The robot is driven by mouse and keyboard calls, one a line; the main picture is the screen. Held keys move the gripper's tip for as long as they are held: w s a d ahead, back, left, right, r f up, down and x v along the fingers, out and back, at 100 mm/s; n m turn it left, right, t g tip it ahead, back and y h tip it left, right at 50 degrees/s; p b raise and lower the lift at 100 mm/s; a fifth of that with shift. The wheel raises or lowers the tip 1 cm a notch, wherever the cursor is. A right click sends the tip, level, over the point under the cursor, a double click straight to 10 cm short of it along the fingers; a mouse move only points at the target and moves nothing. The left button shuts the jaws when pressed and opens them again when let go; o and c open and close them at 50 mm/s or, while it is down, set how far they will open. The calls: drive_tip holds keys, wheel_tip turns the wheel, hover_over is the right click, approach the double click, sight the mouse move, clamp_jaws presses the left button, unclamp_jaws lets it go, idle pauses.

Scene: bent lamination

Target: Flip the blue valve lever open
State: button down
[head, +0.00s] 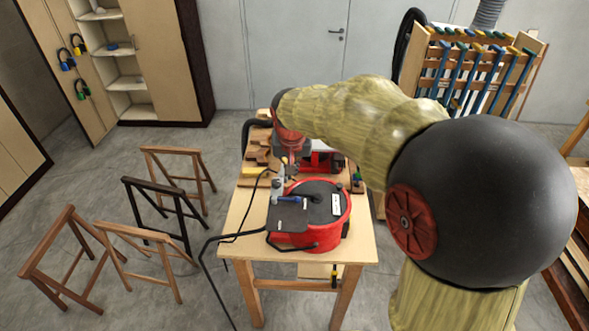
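A small blue lever (290,199) lies roughly level on a dark grey box at the front of a round red drum-shaped unit (318,238). The unit stands on a light wooden table (300,272). My arm reaches in from the right and bends down over the table. My gripper (279,182) hangs just above and behind the lever, slightly to its left in the picture. The fingers are small and blend with metal parts around the valve, so their opening and any contact with the lever are unclear.
Wood pieces and a red machine (325,160) sit at the table's back. A black cable (225,238) runs off its left edge. Wooden trestles (150,245) stand on the left floor. A clamp rack (470,75) is at the back right. Grey floor is clear between trestles and table.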

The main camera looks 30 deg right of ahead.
sight(286, 200)
drive_tip(key=shift+w+d+r+m+p, duration=0.1)
drive_tip(key=shift+w+d+m+p, duration=0.2)
drive_tip(key=shift+w+d+p, duration=0.55)
drive_tip(key=shift+w+d, duration=0.2)
drive_tip(key=shift+w, duration=0.05)
wheel_tip(286, 200, down, 10)
drive_tip(key=p, duration=0.2)
drive_tip(key=shift+s+p, duration=0.15)
drive_tip(key=shift+p, duration=0.15)
drive_tip(key=shift+s+a, duration=0.1)
drive_tip(key=shift+a, duration=0.05)
drive_tip(key=shift+b, duration=0.4)
